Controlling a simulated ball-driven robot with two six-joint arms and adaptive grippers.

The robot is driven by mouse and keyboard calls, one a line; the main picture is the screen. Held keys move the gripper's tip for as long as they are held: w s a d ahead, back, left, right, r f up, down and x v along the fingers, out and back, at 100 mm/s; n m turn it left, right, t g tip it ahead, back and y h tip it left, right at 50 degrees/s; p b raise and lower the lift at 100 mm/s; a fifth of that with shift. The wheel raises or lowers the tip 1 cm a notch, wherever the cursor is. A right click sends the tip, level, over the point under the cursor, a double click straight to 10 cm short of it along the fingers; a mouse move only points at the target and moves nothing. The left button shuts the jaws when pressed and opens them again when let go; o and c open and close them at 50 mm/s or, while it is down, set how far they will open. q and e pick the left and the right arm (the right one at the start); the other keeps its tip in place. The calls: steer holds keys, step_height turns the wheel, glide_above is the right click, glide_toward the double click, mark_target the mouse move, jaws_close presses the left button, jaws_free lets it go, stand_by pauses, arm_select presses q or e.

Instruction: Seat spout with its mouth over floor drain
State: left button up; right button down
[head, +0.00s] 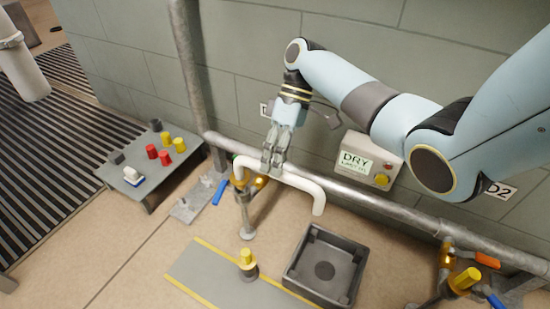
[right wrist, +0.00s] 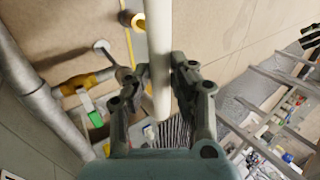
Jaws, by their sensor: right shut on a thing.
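The white spout (head: 296,178) is a bent tube with both ends turned down. My right gripper (head: 274,150) is shut on its straight part, left of the middle. In the right wrist view the spout (right wrist: 158,65) runs between the two fingers (right wrist: 152,98). Its left end is at the brass valve fitting (head: 243,190); I cannot tell whether they touch. Its right end, the mouth (head: 318,208), hangs above the back edge of the square floor drain (head: 345,290), not over the round hole (head: 324,270) in this view. My left gripper is out of view.
A grey pipe (head: 350,195) runs along the wall behind the spout. A box labelled DRY (head: 358,161) hangs above it. A low table (head: 155,185) with red and yellow caps stands left. A yellow-edged plate with a yellow-capped post (head: 247,262) lies left of the drain.

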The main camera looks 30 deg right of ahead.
steer(key=shift+p, duration=0.3)
stand_by(0.4)
steer(key=shift+f, duration=0.5)
steer(key=shift+f+b, duration=0.3)
steer(key=shift+f, duration=0.3)
stand_by(0.6)
steer(key=shift+f, duration=0.45)
stand_by(0.4)
